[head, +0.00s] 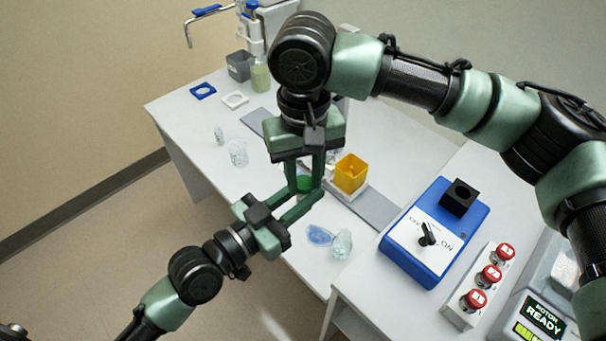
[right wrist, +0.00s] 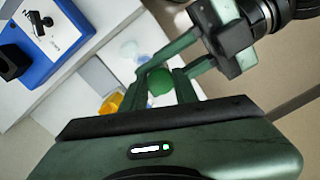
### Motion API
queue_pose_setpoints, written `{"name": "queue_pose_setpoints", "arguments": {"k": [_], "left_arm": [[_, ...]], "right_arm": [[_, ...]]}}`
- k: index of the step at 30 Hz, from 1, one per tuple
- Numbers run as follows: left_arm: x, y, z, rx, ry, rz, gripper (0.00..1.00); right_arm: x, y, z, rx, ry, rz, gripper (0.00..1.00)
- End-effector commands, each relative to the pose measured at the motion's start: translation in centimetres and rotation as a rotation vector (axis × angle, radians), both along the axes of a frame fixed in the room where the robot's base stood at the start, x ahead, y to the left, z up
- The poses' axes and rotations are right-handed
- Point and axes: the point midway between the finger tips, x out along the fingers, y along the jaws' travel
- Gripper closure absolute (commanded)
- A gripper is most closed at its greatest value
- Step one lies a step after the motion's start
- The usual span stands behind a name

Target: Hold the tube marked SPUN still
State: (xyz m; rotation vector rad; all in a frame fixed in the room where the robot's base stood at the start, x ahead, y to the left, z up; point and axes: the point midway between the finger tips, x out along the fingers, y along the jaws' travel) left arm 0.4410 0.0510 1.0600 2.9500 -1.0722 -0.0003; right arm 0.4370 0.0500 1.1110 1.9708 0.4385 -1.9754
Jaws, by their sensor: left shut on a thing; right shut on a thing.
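A green, round-topped piece (head: 305,184), which I take for the capped tube, sits between the fingers of both grippers; it also shows in the right wrist view (right wrist: 160,80). Its body is mostly hidden and no SPUN marking is readable. My right gripper (head: 306,180) comes down from above, shut on it. My left gripper (head: 300,200) reaches in from the lower left, shut on the same piece. The fingers of the two grippers meet closely around it.
A yellow open box (head: 351,172) stands just right of the grippers. A blue disc (head: 320,235) and a clear vessel (head: 341,245) lie near the front edge. A blue switch box (head: 434,235) and a red-button panel (head: 478,287) stand right. The table's left side holds clear vessels (head: 238,154).

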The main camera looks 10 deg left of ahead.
Motion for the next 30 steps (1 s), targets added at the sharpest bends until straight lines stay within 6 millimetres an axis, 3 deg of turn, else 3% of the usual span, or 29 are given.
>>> {"name": "queue_pose_setpoints", "arguments": {"k": [30], "left_arm": [[-0.25, -0.31, -0.05, -0.002, 0.004, -0.008, 1.00]], "right_arm": [[0.80, 0.20, 0.26, 0.004, 0.000, 2.285, 1.00]]}}
